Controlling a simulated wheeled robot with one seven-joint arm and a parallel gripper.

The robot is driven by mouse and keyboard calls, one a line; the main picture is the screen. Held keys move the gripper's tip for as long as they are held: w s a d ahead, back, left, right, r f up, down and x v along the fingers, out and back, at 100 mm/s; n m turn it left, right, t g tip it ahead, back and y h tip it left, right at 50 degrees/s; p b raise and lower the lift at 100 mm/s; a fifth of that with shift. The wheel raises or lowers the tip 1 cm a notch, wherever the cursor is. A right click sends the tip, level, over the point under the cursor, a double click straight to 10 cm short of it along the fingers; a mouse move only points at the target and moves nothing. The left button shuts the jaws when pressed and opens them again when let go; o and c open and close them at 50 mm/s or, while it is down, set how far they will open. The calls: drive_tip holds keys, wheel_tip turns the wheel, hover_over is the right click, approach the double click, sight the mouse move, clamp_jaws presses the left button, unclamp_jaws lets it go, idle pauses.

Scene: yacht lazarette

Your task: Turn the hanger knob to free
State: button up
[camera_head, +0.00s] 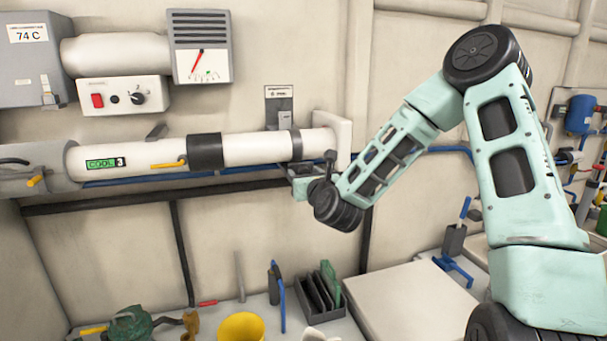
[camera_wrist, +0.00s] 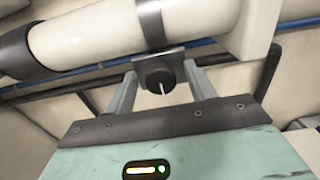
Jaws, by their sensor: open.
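The hanger knob (camera_wrist: 155,73) is a round black knob with a white pointer line, on a dark bracket under the white pipe. In the wrist view its line points toward the bottom of the picture, tilted slightly. My gripper (camera_wrist: 160,78) is open, with one grey finger on each side of the knob. A gap shows on both sides, so the fingers appear not to touch it. In the head view my gripper (camera_head: 298,184) is below the pipe's right end, at the dark hanger strap (camera_head: 296,145). The knob's face cannot be made out there.
The white pipe (camera_head: 245,150) runs along the wall, with a blue line (camera_wrist: 88,70) behind it. A small labelled plate (camera_head: 279,105) is above the strap. A control box (camera_head: 124,95) and a gauge (camera_head: 201,62) are upper left. A yellow cup (camera_head: 241,327) and loose tools are below.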

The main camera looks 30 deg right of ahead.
drive_tip(key=shift+c, duration=0.3)
drive_tip(key=c, duration=0.9)
